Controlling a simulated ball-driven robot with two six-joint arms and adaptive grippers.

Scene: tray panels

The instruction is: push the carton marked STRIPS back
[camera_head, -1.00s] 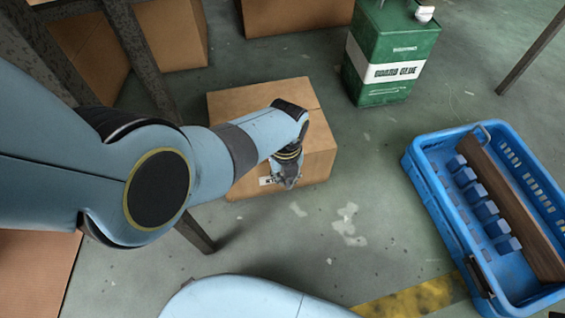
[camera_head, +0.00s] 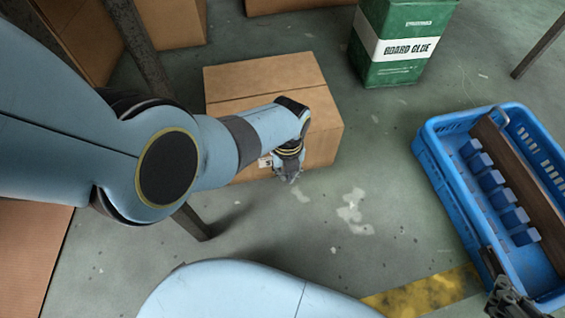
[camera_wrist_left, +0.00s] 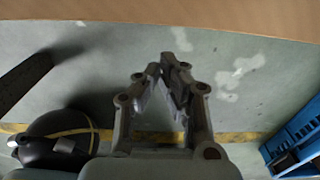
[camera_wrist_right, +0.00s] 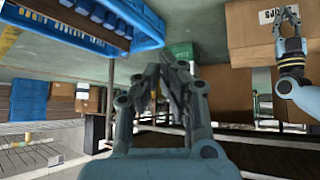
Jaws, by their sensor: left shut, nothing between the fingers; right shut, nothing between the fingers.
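The carton marked STRIPS (camera_head: 265,85) is a brown box on the floor in the head view. Its front label is mostly covered by my left arm. In the right wrist view the carton (camera_wrist_right: 240,30) shows the letters IPS. My left gripper (camera_head: 291,176) is shut and empty at the carton's front face, right of the label; whether it touches is unclear. In the left wrist view the shut fingers (camera_wrist_left: 168,65) lie below a brown surface along the top edge. My right gripper (camera_head: 508,300) is shut and empty beside the blue crate; its fingers show in the right wrist view (camera_wrist_right: 165,70).
A green BOARD GLUE can (camera_head: 398,45) stands behind and right of the carton. A blue crate (camera_head: 437,180) with blue parts and a brown board stands at right. More cartons (camera_head: 175,25) and dark legs are at back left. Floor between carton and crate is clear.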

